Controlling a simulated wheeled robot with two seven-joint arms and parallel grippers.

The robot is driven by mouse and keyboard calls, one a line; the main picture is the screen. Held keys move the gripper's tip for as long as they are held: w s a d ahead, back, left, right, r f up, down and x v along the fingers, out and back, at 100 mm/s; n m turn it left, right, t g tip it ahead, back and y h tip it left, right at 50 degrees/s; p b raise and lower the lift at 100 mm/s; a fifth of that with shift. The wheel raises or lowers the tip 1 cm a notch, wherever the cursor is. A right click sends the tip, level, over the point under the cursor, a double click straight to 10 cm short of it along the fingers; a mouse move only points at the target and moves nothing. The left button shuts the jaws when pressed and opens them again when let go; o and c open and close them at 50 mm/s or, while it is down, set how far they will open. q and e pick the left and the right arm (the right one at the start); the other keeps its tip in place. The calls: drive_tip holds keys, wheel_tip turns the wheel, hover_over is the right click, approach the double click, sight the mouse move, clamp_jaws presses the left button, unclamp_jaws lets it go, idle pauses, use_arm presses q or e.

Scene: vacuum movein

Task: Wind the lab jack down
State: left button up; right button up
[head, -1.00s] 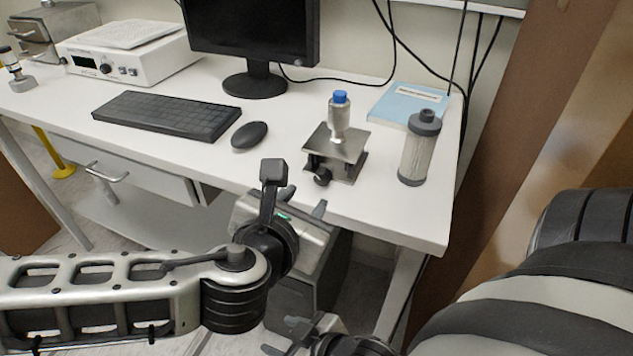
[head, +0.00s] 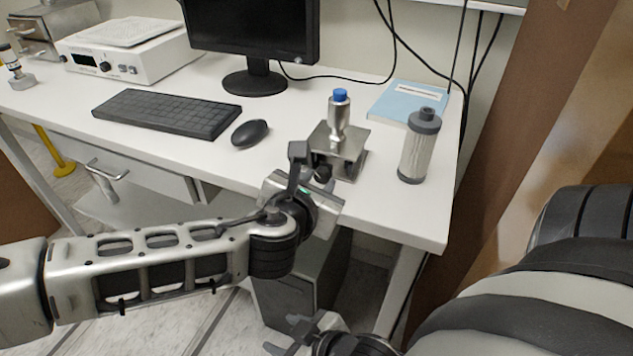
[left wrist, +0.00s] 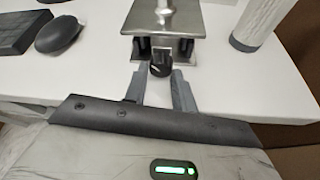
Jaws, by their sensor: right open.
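The lab jack (head: 345,158) stands near the desk's front edge, with a metal bottle with a blue cap (head: 339,115) upright on its top plate. Its dark knob (left wrist: 160,64) faces the desk front, and the jack's plate (left wrist: 165,17) fills the top of the left wrist view. My left gripper (left wrist: 160,72) is open at the knob, one finger on each side, with small gaps showing. In the head view, my left gripper (head: 322,182) is just in front of the jack, its fingers partly hidden. My right gripper (head: 290,334) is open and empty, low below the desk.
A grey filter cylinder (head: 420,148) stands right of the jack and a blue book (head: 405,103) lies behind it. A mouse (head: 250,133), keyboard (head: 167,113) and monitor (head: 250,35) are to the left. A brown panel (head: 520,110) stands beyond the desk's right end.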

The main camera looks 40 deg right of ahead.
use_arm(q)
drive_tip(key=shift+w+a+r+n+g+p, duration=0.15)
drive_tip(key=shift+n+g+p, duration=0.25)
drive_tip(key=shift+n+g, duration=0.3)
drive_tip(key=shift+n+h, duration=0.5)
drive_tip(key=shift+n, duration=0.2)
drive_tip(key=o, duration=0.7)
drive_tip(key=v, duration=1.5)
drive_tip(key=shift+a+r+b, duration=0.2)
drive_tip(key=shift+a+b, duration=0.15)
drive_tip(key=shift+a, duration=0.05)
